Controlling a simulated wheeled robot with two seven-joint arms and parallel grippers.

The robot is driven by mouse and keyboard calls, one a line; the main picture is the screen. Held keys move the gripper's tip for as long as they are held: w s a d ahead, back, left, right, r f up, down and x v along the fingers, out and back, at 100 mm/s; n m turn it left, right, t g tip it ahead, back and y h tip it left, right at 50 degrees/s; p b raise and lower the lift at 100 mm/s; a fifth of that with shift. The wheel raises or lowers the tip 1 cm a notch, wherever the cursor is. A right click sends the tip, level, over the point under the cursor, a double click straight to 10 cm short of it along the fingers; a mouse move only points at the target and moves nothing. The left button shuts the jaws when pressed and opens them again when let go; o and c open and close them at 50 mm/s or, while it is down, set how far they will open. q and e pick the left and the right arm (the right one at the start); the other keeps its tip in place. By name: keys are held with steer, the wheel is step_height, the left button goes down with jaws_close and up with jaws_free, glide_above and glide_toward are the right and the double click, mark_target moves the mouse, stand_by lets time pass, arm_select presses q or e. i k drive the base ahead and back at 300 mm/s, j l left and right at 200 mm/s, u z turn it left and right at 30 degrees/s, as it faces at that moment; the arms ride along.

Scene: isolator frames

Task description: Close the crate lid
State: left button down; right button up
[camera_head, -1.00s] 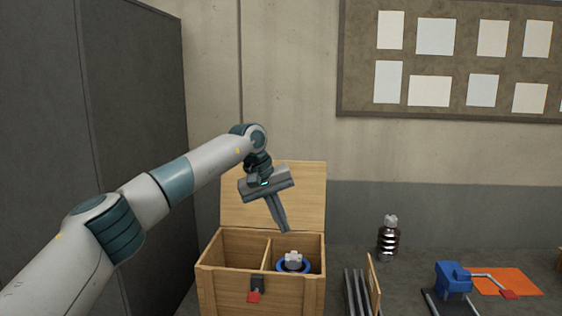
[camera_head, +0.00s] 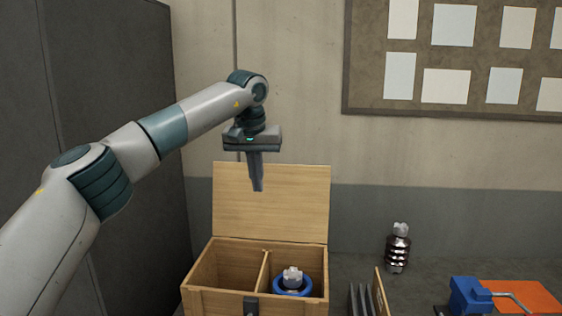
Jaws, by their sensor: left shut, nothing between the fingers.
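The wooden crate (camera_head: 218,302) stands on the bench at the lower middle, its front cut off by the picture's bottom edge. Its lid (camera_head: 280,212) stands open and upright at the back. A divider splits the inside in two. The left compartment looks empty, and the right one holds a blue ring-shaped item with a grey top (camera_head: 292,279). My left gripper (camera_head: 258,188) is shut and empty, pointing down, and overlaps the upper part of the lid in the picture. I cannot tell whether it touches the lid. My right gripper is out of view.
Right of the crate stands a rack with upright plates (camera_head: 367,297). A dark ribbed insulator (camera_head: 397,249) stands farther back. A blue vise-like tool (camera_head: 469,296) and an orange mat (camera_head: 532,296) lie at the right. A dark panel (camera_head: 110,130) rises at the left.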

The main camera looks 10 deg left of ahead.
mark_target(293, 205)
steer(key=i, duration=1.45)
